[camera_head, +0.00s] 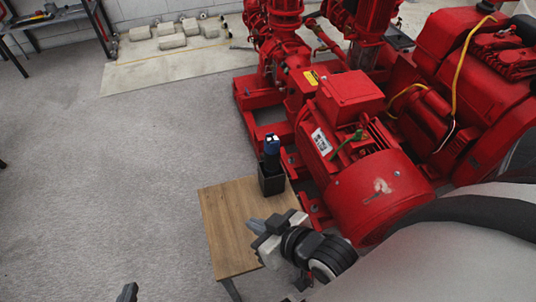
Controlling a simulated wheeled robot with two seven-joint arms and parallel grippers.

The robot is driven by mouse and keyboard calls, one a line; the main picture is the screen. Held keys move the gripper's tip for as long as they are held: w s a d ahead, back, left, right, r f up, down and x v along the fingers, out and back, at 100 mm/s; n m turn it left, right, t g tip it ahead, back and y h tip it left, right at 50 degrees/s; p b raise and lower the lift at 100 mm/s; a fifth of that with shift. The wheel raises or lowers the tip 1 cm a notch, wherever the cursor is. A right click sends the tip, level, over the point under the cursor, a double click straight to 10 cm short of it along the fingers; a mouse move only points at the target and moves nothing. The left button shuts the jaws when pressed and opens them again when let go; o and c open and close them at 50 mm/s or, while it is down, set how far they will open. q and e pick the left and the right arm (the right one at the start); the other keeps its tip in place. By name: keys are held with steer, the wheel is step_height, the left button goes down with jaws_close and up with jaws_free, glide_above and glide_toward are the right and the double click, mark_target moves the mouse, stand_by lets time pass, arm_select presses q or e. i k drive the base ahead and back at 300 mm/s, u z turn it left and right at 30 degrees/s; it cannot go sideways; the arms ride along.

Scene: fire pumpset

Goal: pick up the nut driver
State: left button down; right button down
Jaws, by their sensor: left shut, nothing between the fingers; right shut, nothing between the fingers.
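The nut driver (271,145), with a blue top and a dark lower part, stands upright in a small black holder (272,183). The holder is at the far right part of a wooden table (228,222); the nut driver's lower end is hidden inside it. My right gripper (256,226) is over the table, on the near side of the holder and apart from it, shut and empty. Only a dark tip of my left gripper (128,292) shows at the bottom edge, left of the table, shut and far from the nut driver.
A large red pump set (345,130) fills the right side, close behind and beside the table. A workbench (50,20) stands at the top left, and several pale blocks (170,38) lie by the wall. The grey floor (110,170) at left is clear.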

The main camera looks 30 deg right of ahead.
mark_target(271, 151)
steer(key=z, duration=1.7)
steer(key=k, duration=0.15)
steer(key=u, duration=0.25)
